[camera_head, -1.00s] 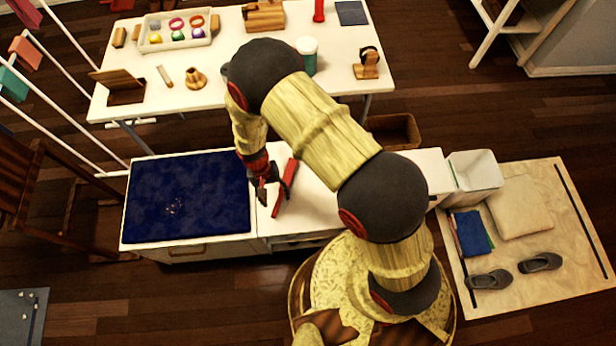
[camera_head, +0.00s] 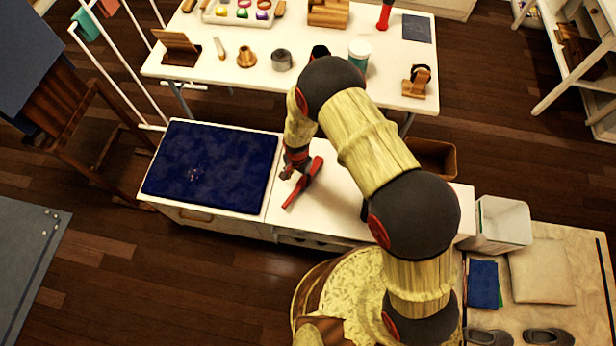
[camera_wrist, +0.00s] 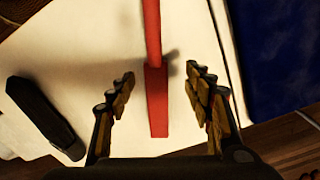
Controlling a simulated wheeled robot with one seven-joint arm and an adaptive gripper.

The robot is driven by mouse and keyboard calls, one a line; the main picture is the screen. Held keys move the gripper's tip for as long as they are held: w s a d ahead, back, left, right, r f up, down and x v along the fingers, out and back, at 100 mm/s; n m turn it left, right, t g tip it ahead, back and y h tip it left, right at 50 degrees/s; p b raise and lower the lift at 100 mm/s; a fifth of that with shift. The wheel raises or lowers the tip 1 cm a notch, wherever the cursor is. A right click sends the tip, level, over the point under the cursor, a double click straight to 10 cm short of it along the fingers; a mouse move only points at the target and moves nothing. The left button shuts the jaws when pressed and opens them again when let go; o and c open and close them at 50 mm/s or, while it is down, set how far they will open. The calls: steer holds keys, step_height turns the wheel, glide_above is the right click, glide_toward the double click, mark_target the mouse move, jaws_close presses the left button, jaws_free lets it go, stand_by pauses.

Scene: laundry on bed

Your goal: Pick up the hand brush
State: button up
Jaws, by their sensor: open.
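The red hand brush (camera_head: 303,184) lies on the white top of the low cabinet, right of the dark blue mat. In the wrist view my gripper (camera_wrist: 153,90) is open, with a finger on each side of the handle and gaps on both sides. The brush's other end is out of the wrist view.
The dark blue mat (camera_head: 210,168) covers the cabinet's left part. A black object (camera_wrist: 45,115) lies left of my gripper in the wrist view. A white table (camera_head: 310,70) with several small items stands behind. A white bin (camera_head: 500,225) stands at the right.

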mark_target(302, 182)
steer(key=f, duration=0.1)
steer(key=f+b, duration=0.1)
steer(key=f, duration=0.1)
steer(key=d+f+b, duration=0.1)
steer(key=f, duration=0.1)
steer(key=shift+w+f, duration=0.15)
steer(key=c, duration=0.4)
jaws_close()
stand_by(0.4)
